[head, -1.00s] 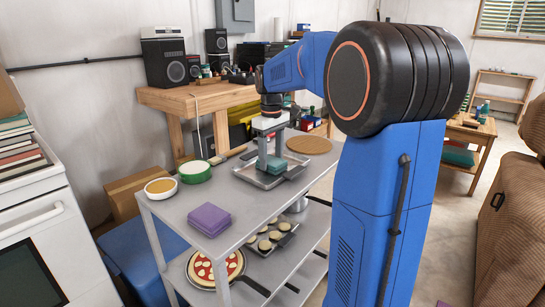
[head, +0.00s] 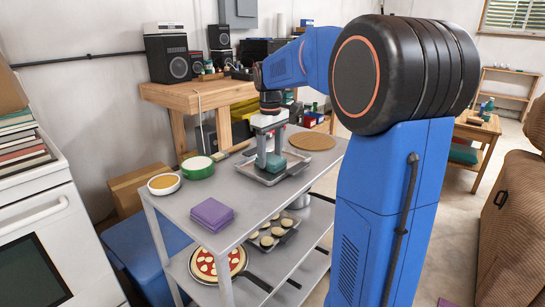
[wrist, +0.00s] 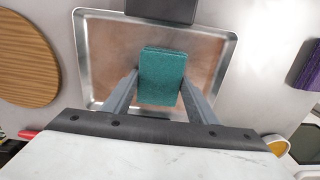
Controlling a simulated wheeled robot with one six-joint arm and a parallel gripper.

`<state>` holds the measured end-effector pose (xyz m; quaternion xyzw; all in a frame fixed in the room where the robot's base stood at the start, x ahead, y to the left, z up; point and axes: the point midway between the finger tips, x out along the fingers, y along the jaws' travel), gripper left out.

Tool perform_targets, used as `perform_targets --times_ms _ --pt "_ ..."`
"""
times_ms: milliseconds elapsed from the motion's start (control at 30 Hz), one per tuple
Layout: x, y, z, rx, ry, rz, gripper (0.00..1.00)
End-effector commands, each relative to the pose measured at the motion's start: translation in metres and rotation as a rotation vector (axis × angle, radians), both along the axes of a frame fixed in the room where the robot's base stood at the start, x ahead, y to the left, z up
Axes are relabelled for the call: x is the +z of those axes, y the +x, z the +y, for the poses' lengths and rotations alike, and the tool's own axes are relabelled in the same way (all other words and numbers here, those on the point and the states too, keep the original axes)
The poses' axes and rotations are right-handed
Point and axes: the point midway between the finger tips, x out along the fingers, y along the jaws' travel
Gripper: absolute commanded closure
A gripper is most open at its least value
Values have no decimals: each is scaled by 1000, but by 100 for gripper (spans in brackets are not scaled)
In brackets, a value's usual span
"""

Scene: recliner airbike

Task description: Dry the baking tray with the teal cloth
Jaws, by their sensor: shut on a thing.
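The baking tray (head: 249,172) is a shallow metal tray on the top shelf of the grey cart. Its inside (wrist: 110,45) shows brownish in the wrist view, with a bright metal rim. The teal cloth (head: 276,163) is a folded block, also seen in the wrist view (wrist: 161,75). My gripper (head: 270,162) points down over the tray and is shut on the cloth, with one finger at each side of it. The cloth is over the tray's inside; whether it touches the tray bottom I cannot tell.
A purple folded cloth (head: 212,213), a yellow-filled bowl (head: 164,184) and a green-rimmed bowl (head: 197,167) share the top shelf. A pizza pan (head: 217,264) is on the lower shelf.

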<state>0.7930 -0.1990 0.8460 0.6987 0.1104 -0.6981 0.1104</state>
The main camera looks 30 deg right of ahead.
Motion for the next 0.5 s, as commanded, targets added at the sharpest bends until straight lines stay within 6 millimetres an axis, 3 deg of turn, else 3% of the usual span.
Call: perform_targets --times_ms 500 --pt "1 15 0 0 1 1 65"
